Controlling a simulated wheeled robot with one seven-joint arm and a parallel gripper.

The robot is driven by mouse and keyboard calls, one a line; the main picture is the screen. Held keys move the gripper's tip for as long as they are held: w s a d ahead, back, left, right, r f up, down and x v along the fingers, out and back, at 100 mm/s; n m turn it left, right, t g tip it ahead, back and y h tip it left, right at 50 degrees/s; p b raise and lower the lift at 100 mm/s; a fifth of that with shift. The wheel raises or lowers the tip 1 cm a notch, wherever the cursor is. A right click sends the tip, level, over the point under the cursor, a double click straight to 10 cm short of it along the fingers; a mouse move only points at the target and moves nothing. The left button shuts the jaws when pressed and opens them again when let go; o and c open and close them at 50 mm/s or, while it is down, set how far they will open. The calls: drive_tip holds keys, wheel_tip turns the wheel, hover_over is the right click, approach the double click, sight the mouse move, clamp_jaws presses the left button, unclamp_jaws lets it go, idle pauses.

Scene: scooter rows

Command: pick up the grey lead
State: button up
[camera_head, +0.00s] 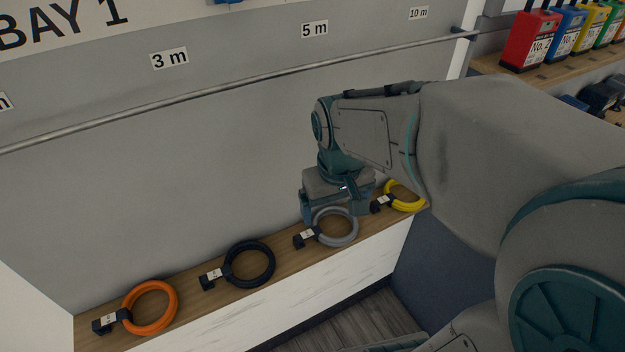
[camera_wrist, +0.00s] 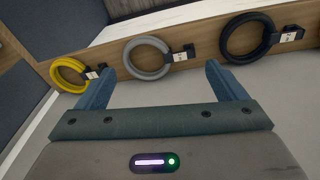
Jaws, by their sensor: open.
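The grey lead (camera_head: 351,240) is a coiled ring with a black tagged plug, lying on the wooden shelf between the black and yellow leads. In the wrist view the grey lead (camera_wrist: 133,71) shows between my two fingers, nearer the left one and beyond their tips. My gripper (camera_head: 335,212) is above the grey lead in the head view and hides part of the coil's top. In the wrist view my gripper (camera_wrist: 160,80) is open with nothing between its fingers. I cannot tell how far the fingertips are from the coil.
An orange lead (camera_head: 174,304), a black lead (camera_head: 271,270) and a yellow lead (camera_head: 412,207) lie on the same narrow shelf (camera_head: 193,296). The grey wall stands close behind, with a metal rail (camera_head: 230,87) above. Colored battery boxes (camera_head: 530,40) stand at upper right.

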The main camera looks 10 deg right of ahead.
drive_tip(key=w+a+f+n+g, duration=0.1)
drive_tip(key=w+a+f+n, duration=0.1)
drive_tip(key=w+a+f, duration=0.35)
hover_over(307, 233)
drive_tip(key=shift+g+y, duration=0.3)
drive_tip(key=f, duration=0.7)
drive_tip(key=shift+s, duration=0.25)
drive_tip(key=shift+w+f, duration=0.15)
drive_tip(key=shift+f, duration=2.65)
drive_tip(key=c, duration=1.3)
